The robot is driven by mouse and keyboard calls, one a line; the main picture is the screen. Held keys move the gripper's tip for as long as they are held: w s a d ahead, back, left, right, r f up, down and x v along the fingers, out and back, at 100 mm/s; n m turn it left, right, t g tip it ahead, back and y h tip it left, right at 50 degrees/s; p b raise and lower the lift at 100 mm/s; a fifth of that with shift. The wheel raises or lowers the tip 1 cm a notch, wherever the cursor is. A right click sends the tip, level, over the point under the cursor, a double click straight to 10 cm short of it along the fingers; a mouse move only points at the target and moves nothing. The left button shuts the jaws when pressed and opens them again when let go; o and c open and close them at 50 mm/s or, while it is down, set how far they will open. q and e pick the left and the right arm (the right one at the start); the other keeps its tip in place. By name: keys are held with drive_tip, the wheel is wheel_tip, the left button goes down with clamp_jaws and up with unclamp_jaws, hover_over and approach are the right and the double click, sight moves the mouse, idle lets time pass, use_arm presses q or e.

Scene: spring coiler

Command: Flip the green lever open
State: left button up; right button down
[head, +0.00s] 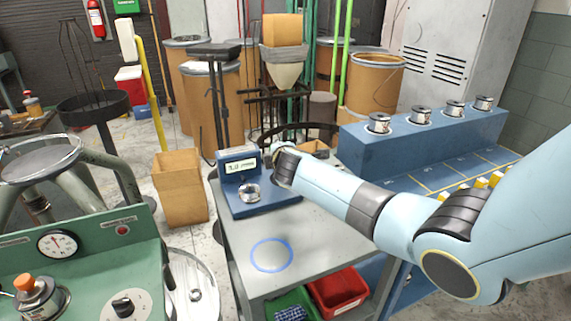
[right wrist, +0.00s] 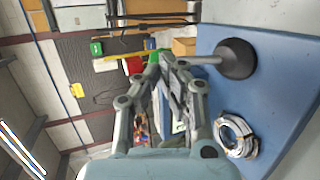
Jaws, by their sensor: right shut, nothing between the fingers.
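I cannot make out a green lever for certain in either view. A green machine panel (head: 85,262) with a gauge, a dial and an orange-capped part stands at the lower left of the head view. My right gripper (right wrist: 168,62) is shut and empty in the right wrist view. In the head view its arm reaches in from the right over the grey table, and the fingers are mostly hidden beyond the wrist, near the blue scale (head: 239,168). A small green patch shows by the fingertips in the wrist view; what it is is unclear. My left gripper is not in view.
The grey table (head: 310,238) has a blue ring mark and mostly clear room in front. A blue bench (head: 420,143) with several metal spools stands at the right. Red (head: 336,290) and green bins sit below the table. A cardboard box (head: 180,190) stands left of the table.

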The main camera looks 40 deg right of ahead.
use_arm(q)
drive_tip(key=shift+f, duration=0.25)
use_arm(e)
drive_tip(key=shift+w+d, duration=0.15)
drive_tip(key=shift+w, duration=0.25)
drive_tip(key=shift+r, duration=0.15)
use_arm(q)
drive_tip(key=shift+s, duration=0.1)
